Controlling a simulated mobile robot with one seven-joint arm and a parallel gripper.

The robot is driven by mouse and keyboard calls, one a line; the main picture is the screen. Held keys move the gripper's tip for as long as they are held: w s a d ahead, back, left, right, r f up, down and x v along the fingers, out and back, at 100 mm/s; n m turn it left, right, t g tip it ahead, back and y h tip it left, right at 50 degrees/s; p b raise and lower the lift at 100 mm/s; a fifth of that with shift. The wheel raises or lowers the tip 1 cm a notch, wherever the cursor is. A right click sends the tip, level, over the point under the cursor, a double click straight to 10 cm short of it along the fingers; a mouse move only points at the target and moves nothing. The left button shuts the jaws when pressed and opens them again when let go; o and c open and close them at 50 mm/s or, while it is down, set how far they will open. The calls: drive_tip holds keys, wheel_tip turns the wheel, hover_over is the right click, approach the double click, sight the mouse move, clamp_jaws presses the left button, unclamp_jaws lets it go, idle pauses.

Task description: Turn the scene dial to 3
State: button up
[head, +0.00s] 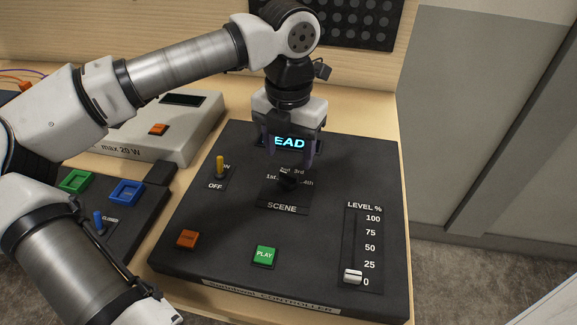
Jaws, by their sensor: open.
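The scene dial (289,181) is a small black knob on the dark console (225,262), above the SCENE label. Marks for 1st, 2nd, 3rd and 4th run around it, partly hidden. I cannot tell which mark the dial points to. My gripper (290,158) is open, pointing down over the dial area, with one finger to each side. Its fingertips look above or just behind the dial; I cannot tell whether they touch it. The lit display (289,143) shows "EAD" between the fingers, its ends hidden.
A yellow ON/OFF toggle (220,166) stands left of the dial. An orange button (187,240) and a green PLAY button (264,256) are in front. A level slider (352,277) sits near 0 at the right. A white power box (185,130) and another panel (125,222) lie left.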

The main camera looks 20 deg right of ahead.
sight(289, 173)
wheel_tip(289, 173, down, 6)
drive_tip(key=shift+p, duration=0.35)
drive_tip(key=shift+c, duration=0.5)
drive_tip(key=c, duration=0.9)
